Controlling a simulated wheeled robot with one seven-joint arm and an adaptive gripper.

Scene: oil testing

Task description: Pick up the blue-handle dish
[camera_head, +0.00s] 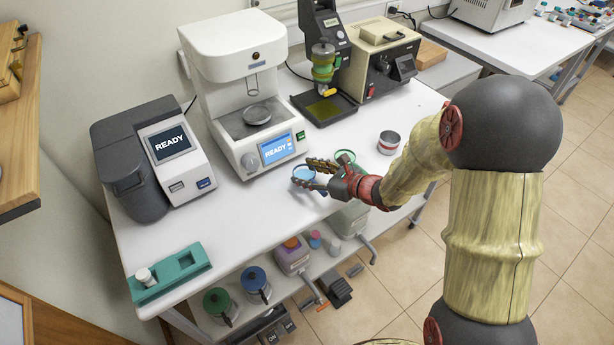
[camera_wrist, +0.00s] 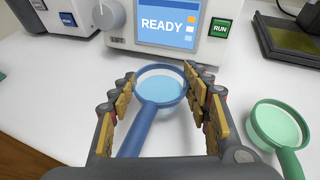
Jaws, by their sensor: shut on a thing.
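The blue-handle dish (camera_wrist: 160,87) is a round, shallow dish with a blue rim and light blue inside. Its blue handle (camera_wrist: 136,133) points back toward my palm in the wrist view. My gripper (camera_wrist: 160,73) has its fingers on both sides of the dish's rim and is shut on it. In the head view, the dish (camera_head: 303,173) shows between the fingertips of my gripper (camera_head: 307,172), in front of the white instrument. I cannot tell whether the dish touches the table.
A green-handle dish (camera_wrist: 277,124) lies close to the right of my gripper. A white instrument with a READY screen (camera_head: 276,149) stands just behind.

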